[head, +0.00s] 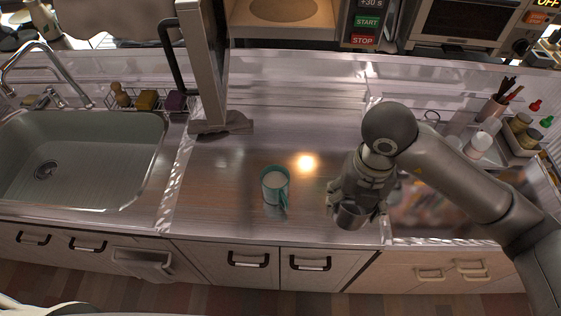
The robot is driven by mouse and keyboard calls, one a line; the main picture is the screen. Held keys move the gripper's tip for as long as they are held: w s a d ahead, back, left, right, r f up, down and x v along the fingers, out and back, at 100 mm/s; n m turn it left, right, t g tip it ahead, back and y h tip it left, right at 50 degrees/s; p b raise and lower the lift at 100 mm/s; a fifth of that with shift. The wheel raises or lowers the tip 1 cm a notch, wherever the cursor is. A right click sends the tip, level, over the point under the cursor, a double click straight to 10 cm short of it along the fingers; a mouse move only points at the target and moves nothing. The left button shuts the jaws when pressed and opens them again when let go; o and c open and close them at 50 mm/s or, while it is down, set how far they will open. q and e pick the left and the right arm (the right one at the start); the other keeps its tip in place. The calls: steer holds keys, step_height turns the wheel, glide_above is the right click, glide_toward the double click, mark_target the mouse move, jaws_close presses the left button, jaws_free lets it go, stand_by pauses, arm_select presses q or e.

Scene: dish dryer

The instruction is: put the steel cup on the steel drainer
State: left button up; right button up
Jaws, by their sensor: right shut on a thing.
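My right gripper (352,203) is shut on the steel cup (350,216), a small shiny grey cup at the fingertips. The cup is held near the front right of the brushed steel surface (225,175) beside the sink. I cannot tell from this view whether the cup touches the surface. No separate drainer can be made out with certainty; this steel surface may be it. My gripper and wrist hide part of the cup. My left gripper is not in view.
An open appliance door (203,65) overhangs the back. Bottles and jars stand at right.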

steer(key=shift+m, duration=0.3)
steer(key=shift+w+f, duration=0.15)
steer(key=shift+w, duration=0.05)
steer(key=w+d+f+p, duration=0.1)
steer(key=w+f, duration=0.2)
steer(key=w, duration=0.1)
steer(key=w+d+f+p, duration=0.1)
steer(key=w+f, duration=0.2)
steer(key=w, duration=0.1)
steer(key=w+d+f+p, duration=0.1)
steer(key=w+f, duration=0.2)
steer(key=w, duration=0.2)
steer(key=shift+d+f+p, duration=0.1)
steer(key=shift+f+p, duration=0.15)
steer(key=shift+p, duration=0.1)
step_height(320, 180, down, 3)
steer(key=shift+w+p, duration=0.1)
steer(key=shift+p, duration=0.2)
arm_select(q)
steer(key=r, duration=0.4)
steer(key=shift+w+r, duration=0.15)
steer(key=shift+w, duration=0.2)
arm_select(e)
steer(key=shift+f, duration=0.15)
steer(key=shift+f, duration=0.1)
